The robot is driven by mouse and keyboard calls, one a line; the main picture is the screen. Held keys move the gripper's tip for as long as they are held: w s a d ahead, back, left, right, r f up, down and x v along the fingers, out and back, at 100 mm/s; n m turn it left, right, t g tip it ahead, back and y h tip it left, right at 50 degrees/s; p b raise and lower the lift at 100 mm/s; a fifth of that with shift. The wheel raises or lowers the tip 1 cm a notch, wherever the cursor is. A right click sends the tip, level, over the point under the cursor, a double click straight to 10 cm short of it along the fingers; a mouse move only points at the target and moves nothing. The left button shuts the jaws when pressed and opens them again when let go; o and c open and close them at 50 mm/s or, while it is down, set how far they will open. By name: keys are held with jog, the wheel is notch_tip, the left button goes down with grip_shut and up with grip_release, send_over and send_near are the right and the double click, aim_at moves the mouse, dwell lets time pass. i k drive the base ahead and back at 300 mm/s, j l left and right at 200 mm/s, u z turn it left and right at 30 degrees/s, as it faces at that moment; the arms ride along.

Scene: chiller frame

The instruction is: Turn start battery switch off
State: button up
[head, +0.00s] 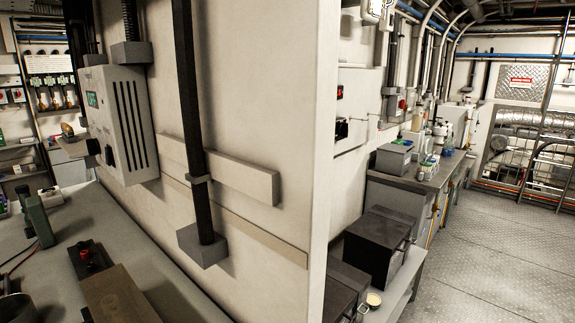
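I cannot tell for sure which item is the start battery switch. A red button box (401,104) is on the wall at the right, beyond the partition. Dark boxes (375,246) that look like batteries stand low at the right of the partition. My gripper is not in view.
A white partition (265,100) fills the middle and divides the two sides. A grey vented box (128,125) and black pipe (190,120) stick out from it. The grey bench (150,250) blocks the lower left. Open metal floor (485,250) lies at the right.

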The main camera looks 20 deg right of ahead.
aim_at(343, 131)
jog(key=i+l, duration=0.15)
jog(key=l, duration=0.2)
jog(key=i+l, duration=0.1)
jog(key=l, duration=0.25)
jog(key=i+l, duration=0.15)
jog(key=l, duration=0.2)
jog(key=i+l, duration=0.1)
jog(key=l, duration=0.25)
jog(key=i+l, duration=0.15)
jog(key=l, duration=0.15)
jog(key=i+l, duration=0.1)
jog(key=l, duration=0.25)
